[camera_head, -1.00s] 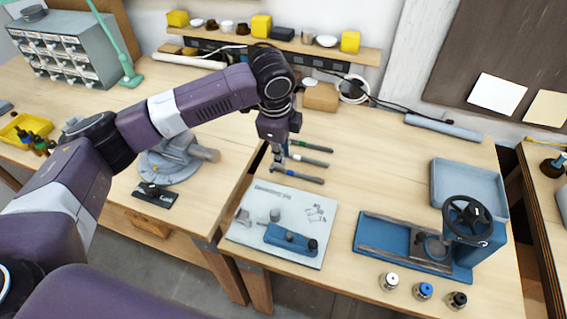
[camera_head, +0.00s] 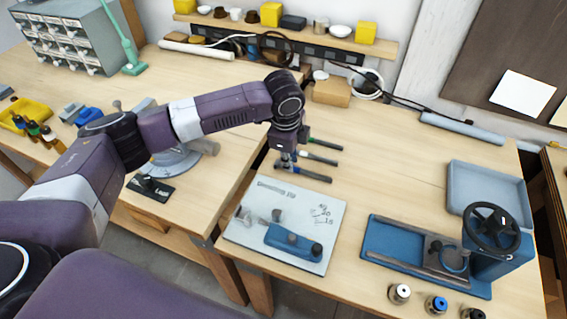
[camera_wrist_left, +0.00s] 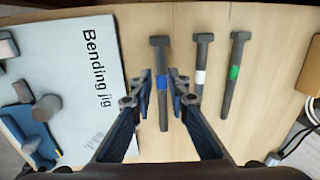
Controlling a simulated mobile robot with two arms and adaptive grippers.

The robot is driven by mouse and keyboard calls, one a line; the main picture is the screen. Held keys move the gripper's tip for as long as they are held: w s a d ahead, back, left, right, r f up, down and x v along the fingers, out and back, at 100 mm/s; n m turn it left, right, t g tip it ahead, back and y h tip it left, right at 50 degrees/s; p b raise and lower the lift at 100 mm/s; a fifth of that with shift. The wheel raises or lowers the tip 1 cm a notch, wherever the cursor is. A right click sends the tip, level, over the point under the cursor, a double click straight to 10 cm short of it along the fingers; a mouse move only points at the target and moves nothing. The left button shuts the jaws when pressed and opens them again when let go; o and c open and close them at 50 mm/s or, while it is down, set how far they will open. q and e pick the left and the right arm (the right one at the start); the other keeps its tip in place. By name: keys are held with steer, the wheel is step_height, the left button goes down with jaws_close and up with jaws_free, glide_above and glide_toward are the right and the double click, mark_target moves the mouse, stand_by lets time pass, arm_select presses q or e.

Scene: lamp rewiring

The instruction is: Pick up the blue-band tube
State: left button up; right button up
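The blue-band tube (camera_wrist_left: 162,90) is a dark grey tube with a wider end and a blue band, lying on the wooden bench. It also shows in the head view (camera_head: 313,175), its left end partly hidden by my gripper. My left gripper (camera_wrist_left: 161,77) is open, pointing down, with one finger on each side of the tube in the wrist view. Both fingers look apart from it; the exact height is hard to tell. A white-band tube (camera_wrist_left: 200,78) and a green-band tube (camera_wrist_left: 234,73) lie beside it, to the right in the wrist view. My right gripper is not in view.
The bending jig board (camera_head: 325,215) with its blue jig (camera_head: 293,241) lies close beside the tubes. A blue press with a handwheel (camera_head: 492,229) stands at right. A cardboard box (camera_head: 331,92) and cables are behind. Bench space right of the tubes is clear.

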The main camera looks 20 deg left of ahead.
arm_select(q)
steer(key=shift+w+f, duration=0.2)
steer(key=shift+f, duration=0.45)
steer(key=shift+w+f, duration=0.15)
steer(key=shift+f, duration=0.5)
jaws_close()
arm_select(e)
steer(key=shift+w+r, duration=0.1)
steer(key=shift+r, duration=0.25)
arm_select(q)
steer(key=shift+r, duration=0.1)
